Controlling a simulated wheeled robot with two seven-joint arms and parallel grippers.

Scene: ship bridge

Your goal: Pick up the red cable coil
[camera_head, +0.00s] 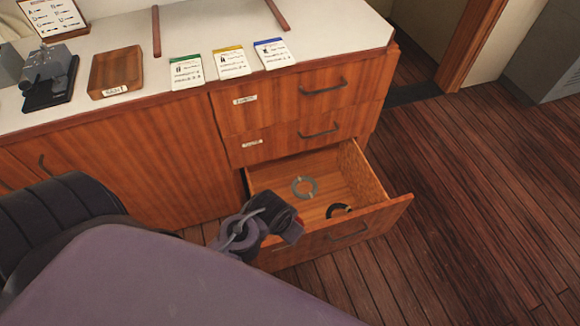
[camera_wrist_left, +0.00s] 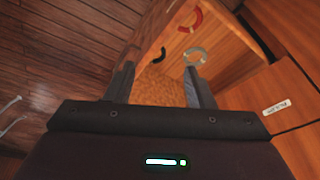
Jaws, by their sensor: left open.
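In the head view my left gripper (camera_head: 278,218) hangs over the drawer's left front part and hides most of that area. A small red patch shows beside it, and I cannot tell whether it is the coil. In the left wrist view my left gripper (camera_wrist_left: 158,78) is open, its fingers apart and empty, with the red coil beyond the fingertips. My right gripper is not in view.
A grey coil (camera_head: 304,187) and a black coil (camera_head: 340,210) also lie in the drawer. The drawer's walls and front panel stand around them. The wooden floor at right is clear.

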